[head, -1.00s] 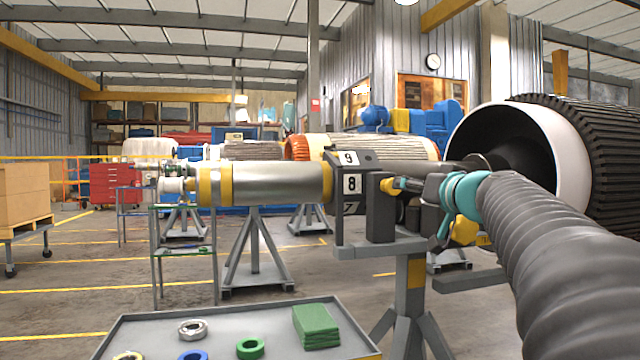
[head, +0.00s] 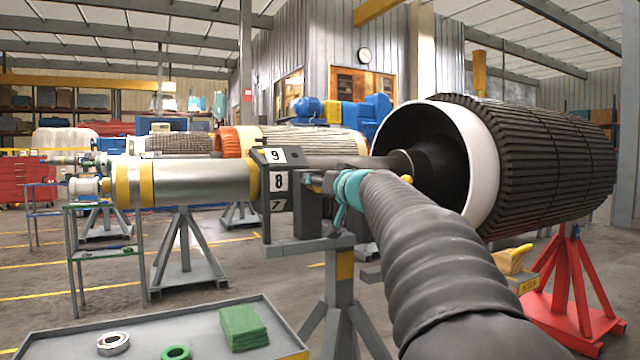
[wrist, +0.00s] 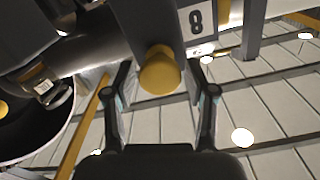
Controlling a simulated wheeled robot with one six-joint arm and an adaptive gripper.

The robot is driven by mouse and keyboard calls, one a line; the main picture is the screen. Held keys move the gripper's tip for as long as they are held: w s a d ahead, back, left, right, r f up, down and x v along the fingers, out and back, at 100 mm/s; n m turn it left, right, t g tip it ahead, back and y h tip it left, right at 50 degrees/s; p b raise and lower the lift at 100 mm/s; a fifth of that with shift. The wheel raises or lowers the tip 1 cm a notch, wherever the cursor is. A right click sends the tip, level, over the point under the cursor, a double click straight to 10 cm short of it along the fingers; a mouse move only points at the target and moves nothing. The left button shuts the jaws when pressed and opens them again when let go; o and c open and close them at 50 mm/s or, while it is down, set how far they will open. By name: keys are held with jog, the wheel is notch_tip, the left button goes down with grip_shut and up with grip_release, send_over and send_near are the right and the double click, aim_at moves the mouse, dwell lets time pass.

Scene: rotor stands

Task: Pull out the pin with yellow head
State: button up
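The pin's round yellow head (wrist: 160,72) sticks out from the dark grey bracket (wrist: 152,22), beside a plate numbered 8. In the wrist view my gripper (wrist: 160,85) is open, with one finger on each side of the yellow head and a gap on both sides. The fingers do not appear to touch it. In the head view the bracket (head: 308,208) stands at the right end of the silver shaft, and my arm covers most of my gripper and the pin. The pin's shaft is hidden.
The number plates 9, 8 and 7 (head: 279,181) are left of the bracket. A large rotor with a white rim (head: 477,160) stands close by on the right.

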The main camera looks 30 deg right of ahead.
grip_shut()
jog(key=s+b, duration=0.2)
jog(key=s, duration=0.1)
jog(key=shift+s+f+b, duration=0.1)
jog(key=shift+s+b, duration=0.15)
jog(key=shift+b, duration=0.15)
jog(key=shift+o, duration=2.1)
grip_release()
jog(key=shift+s+d, duration=0.1)
jog(key=s, duration=1.2)
jog(key=shift+d, duration=0.2)
